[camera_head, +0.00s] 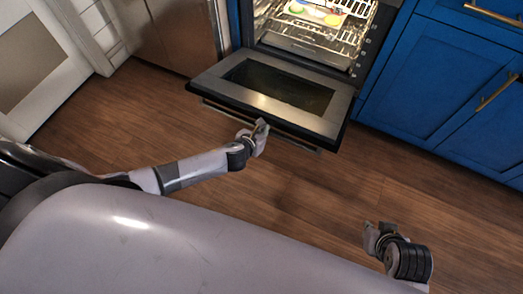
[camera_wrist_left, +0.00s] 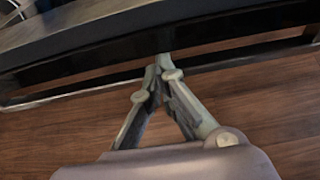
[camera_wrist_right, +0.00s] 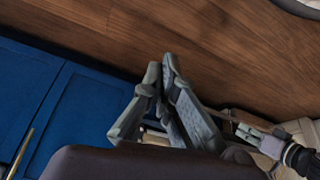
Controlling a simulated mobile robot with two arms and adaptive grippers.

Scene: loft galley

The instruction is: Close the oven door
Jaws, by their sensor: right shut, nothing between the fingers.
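The oven door (camera_head: 335,118) is swung down open in the head view, with a dark glass panel and steel frame. Its handle bar (camera_head: 300,143) runs along the front edge. My left gripper (camera_head: 262,125) is at the middle of that edge; its fingertips (camera_wrist_left: 161,70) meet close together by the dark door edge (camera_wrist_left: 110,47) in the left wrist view. I see nothing held, and contact with the door is unclear. My right gripper (camera_head: 376,229) is shut and empty above the floor, well apart from the door; its fingers (camera_wrist_right: 162,68) also show in the right wrist view.
The lit oven cavity holds wire racks (camera_head: 312,36) and a tray with colourful items (camera_head: 318,12). Blue cabinets (camera_head: 425,85) stand right of the oven, a brown panel (camera_head: 183,35) left. The wooden floor (camera_head: 340,190) in front is clear.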

